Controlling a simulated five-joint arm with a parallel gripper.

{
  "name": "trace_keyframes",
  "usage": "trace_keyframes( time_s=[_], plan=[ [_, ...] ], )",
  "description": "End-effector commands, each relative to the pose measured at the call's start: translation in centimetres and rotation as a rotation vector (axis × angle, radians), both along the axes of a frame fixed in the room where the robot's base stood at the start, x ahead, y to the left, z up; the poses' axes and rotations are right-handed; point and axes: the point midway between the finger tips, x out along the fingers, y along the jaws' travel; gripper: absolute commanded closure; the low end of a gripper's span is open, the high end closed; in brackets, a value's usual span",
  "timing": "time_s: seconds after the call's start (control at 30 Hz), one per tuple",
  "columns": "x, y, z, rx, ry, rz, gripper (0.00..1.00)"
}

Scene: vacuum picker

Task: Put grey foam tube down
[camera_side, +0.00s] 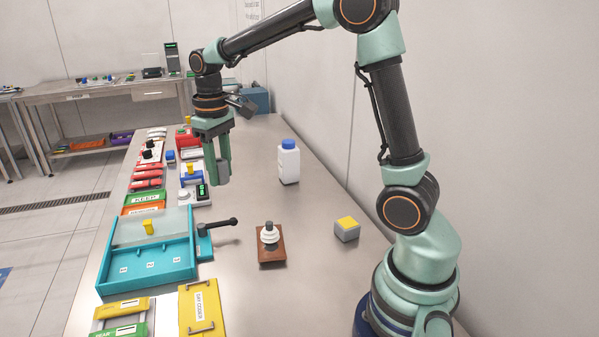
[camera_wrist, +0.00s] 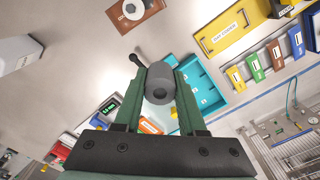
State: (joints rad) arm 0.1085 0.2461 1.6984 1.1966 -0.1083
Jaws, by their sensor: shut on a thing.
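My gripper (camera_side: 218,178) points down above the steel table (camera_side: 310,222), toward its far half. It is shut on the grey foam tube (camera_side: 223,171), which is partly hidden by the green fingers in the side view. The tube appears to be held above the table; the exact gap is hard to tell.
A white bottle with a blue cap (camera_side: 289,163) stands right of my gripper. A teal tray (camera_side: 150,268) with a lever (camera_side: 218,226), a brown block with white rings (camera_side: 270,247) and a grey-yellow cube (camera_side: 347,229) are nearer. Coloured bins and devices line the left edge. The table's middle is clear.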

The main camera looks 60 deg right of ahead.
Motion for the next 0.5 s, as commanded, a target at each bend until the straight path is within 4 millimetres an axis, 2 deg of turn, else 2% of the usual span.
trace_keyframes(
  time_s=[0.03, 0.2, 0.5],
  plan=[
    [1.2, -1.0, 0.1, 0.0, 0.002, -0.005, 1.0],
    [4.6, -4.1, 0.4, 0.0, 0.002, -0.004, 1.0],
    [8.7, -9.7, 0.2, 0.001, 0.003, -0.003, 1.0]
  ],
)
